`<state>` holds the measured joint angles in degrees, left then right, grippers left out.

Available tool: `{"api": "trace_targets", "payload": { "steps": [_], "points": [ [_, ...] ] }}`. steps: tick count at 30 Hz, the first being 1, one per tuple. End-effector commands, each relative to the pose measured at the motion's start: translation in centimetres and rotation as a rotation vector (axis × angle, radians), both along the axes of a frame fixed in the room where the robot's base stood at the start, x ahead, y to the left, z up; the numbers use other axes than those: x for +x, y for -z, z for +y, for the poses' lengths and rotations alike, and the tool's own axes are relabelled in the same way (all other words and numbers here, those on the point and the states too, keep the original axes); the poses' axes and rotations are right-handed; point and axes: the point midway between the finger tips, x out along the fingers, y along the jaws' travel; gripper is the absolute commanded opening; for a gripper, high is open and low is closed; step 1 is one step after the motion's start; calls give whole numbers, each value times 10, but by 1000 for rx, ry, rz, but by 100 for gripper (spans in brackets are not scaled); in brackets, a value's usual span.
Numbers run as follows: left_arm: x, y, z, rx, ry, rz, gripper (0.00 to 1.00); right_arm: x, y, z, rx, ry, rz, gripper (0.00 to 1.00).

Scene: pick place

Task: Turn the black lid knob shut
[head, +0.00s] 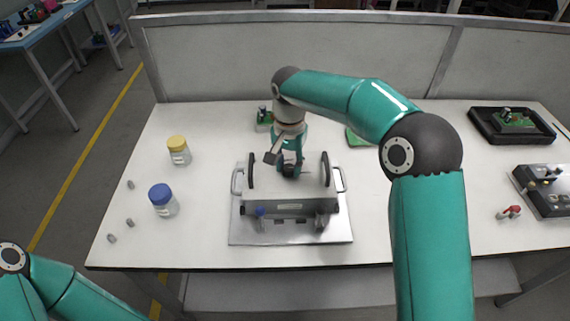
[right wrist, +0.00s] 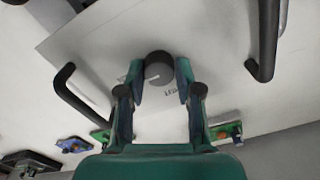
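The black lid knob (right wrist: 159,68) is a round knob on a pale lid with small marks printed beside it, seen in the right wrist view. My right gripper (right wrist: 160,75) has a finger on each side of the knob, and both fingertips appear to touch it. In the head view my right gripper (head: 289,168) points down over the middle of the metal box (head: 240,232), and the knob is mostly hidden under it. My left arm shows only at the lower left of the head view; its gripper is out of frame.
Black upright handles (head: 251,171) flank my right gripper, with the other handle (head: 325,169) on its right. A blue-capped jar (head: 163,200) and yellow-capped jar (head: 179,150) stand to the left. A black tray (head: 483,125) lies at the right. The table's front left is mostly clear.

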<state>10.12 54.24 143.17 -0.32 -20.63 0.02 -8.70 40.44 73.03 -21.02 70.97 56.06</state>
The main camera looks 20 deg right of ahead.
Motion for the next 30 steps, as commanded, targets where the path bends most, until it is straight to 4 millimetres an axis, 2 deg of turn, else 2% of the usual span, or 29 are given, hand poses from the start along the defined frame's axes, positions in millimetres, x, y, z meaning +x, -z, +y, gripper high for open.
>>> {"api": "trace_targets", "payload": {
  "steps": [1, 5, 6, 9, 17, 23, 30],
  "points": [
    [0, 0, 0, 0, 0, 0, 40, 0, 0, 0, 1, 0, -1, 21],
    [0, 0, 0, 0, 0, 0, 40, 0, 0, 1, 1, -1, -1, 0],
    [-1, 0, 0, 0, 2, 2, 40, 1, 0, 14, 1, -8, -1, 0],
    [0, 0, 0, 0, 0, 0, 40, 1, 0, 7, 1, -8, -1, 0],
    [0, -4, 0, 0, 0, 0, 40, 1, -1, 3, 0, -63, 0, 0],
    [0, -11, 0, 0, 0, 0, 40, 1, -1, 2, 0, -174, 0, 0],
    [0, -22, 0, 0, 0, 0, 40, 1, -2, 1, -1, -380, 0, 0]
  ]
}}
